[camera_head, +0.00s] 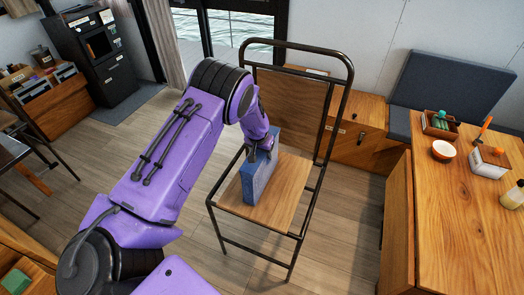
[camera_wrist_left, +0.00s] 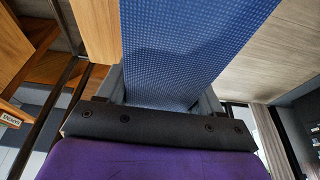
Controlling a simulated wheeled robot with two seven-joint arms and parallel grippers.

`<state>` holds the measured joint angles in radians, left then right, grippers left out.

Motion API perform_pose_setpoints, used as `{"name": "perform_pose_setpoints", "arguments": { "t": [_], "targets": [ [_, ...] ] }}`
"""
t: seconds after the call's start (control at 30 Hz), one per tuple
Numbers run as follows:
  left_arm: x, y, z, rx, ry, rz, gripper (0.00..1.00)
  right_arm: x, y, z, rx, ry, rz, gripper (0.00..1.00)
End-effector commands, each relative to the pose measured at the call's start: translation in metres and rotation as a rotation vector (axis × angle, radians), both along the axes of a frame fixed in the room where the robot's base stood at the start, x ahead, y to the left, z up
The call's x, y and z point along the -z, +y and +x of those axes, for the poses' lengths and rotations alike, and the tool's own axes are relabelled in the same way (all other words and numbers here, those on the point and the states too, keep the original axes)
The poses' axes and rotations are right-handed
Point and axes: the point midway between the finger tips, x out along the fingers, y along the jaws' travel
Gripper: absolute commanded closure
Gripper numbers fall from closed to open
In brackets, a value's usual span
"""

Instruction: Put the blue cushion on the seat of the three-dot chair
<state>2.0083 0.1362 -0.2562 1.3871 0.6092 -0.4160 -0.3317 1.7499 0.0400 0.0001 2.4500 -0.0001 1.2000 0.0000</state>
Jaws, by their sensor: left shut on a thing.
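The blue cushion (camera_head: 258,182) is on edge, upright, at the left part of the wooden seat of a black-framed chair (camera_head: 290,190). Its lower edge is at or just above the seat; I cannot tell if they touch. My left gripper (camera_head: 264,146) is shut on the cushion's upper part. In the left wrist view the cushion (camera_wrist_left: 185,45) runs between the fingers of the left gripper (camera_wrist_left: 163,92). No three-dot mark shows on the chair. My right gripper is out of view.
A wooden counter (camera_head: 455,225) stands to the right, with a white bowl (camera_head: 444,151), a caddy (camera_head: 440,125) and a bottle (camera_head: 513,196). A blue padded bench (camera_head: 445,85) is behind it. A dark machine (camera_head: 95,60) stands at the back left. Floor around the chair is clear.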

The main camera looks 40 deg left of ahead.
Motion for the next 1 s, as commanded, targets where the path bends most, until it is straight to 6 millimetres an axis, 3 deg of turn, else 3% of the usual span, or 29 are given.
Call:
{"name": "perform_pose_setpoints", "arguments": {
  "t": [0.13, 0.17, 0.23, 0.5, 0.63, 1.0],
  "targets": [
    [0.003, 0.000, 0.000, 0.001, 0.000, 0.000, 0.95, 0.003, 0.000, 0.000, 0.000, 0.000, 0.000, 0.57],
    [0.003, 0.000, 0.000, 0.001, 0.000, 0.000, 0.31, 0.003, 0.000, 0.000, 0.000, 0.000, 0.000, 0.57],
    [0.002, 0.000, 0.000, 0.001, 0.000, 0.000, 0.09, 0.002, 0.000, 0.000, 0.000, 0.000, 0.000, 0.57],
    [0.001, 0.000, 0.000, 0.001, 0.000, 0.000, 0.09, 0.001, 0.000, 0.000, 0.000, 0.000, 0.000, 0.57],
    [-0.009, -0.001, -0.002, 0.000, -0.002, 0.000, 0.09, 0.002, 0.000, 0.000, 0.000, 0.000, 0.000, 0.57],
    [-0.094, -0.006, -0.028, 0.000, -0.003, 0.001, 0.09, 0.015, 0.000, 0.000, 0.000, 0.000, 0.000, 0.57]
  ]
}}
